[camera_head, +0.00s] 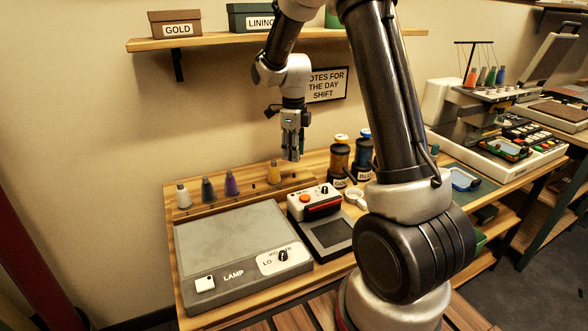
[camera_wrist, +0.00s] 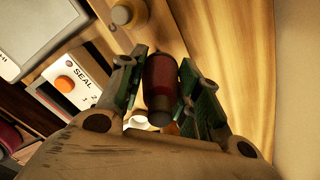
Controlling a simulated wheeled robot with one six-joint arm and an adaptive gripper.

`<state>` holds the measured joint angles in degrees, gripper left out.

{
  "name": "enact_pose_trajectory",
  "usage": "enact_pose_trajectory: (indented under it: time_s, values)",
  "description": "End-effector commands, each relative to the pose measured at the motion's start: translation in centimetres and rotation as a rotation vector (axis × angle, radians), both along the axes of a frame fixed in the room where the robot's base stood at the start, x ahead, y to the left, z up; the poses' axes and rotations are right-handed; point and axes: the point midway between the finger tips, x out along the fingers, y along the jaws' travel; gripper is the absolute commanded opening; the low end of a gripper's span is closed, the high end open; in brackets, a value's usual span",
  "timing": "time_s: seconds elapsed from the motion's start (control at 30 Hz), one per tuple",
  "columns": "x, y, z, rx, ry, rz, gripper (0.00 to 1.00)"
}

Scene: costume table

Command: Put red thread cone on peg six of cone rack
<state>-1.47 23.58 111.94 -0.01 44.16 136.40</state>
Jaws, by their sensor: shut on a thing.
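My gripper (camera_head: 291,157) is shut on the red thread cone (camera_wrist: 161,80), which sits between the green finger pads in the wrist view. In the head view the cone is not clearly seen, hidden by the fingers. The gripper hangs above the table, up and right of the yellow cone. The cone rack (camera_head: 220,205) is a low wooden bar along the back of the table. It bears a white cone (camera_head: 183,196), a dark cone (camera_head: 208,190), a purple cone (camera_head: 231,184) and the yellow cone (camera_head: 274,173). A gap lies between purple and yellow. Peg numbers cannot be read.
The grey lamp box (camera_head: 235,245) lies in front of the rack. The seal device (camera_head: 314,203) stands to its right. Dark jars (camera_head: 339,162) with labels stand right of the gripper. A shelf (camera_head: 220,43) with boxes is on the wall above.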

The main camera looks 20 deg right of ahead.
Motion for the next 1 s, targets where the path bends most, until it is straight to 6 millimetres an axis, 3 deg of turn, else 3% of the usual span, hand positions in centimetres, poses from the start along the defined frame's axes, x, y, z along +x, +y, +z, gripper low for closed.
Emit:
enact_pose_trajectory:
  time_s: [0.43,0.87,0.9,1.0]
  values:
    - [-0.5,0.0,-6.0,0.000,0.010,0.000,0.12]
    - [-0.4,0.0,-6.8,0.001,0.006,0.000,0.12]
    - [-0.4,0.0,-6.8,0.001,0.006,0.000,0.39]
    - [-0.4,0.0,-6.8,0.000,0.006,0.000,0.55]
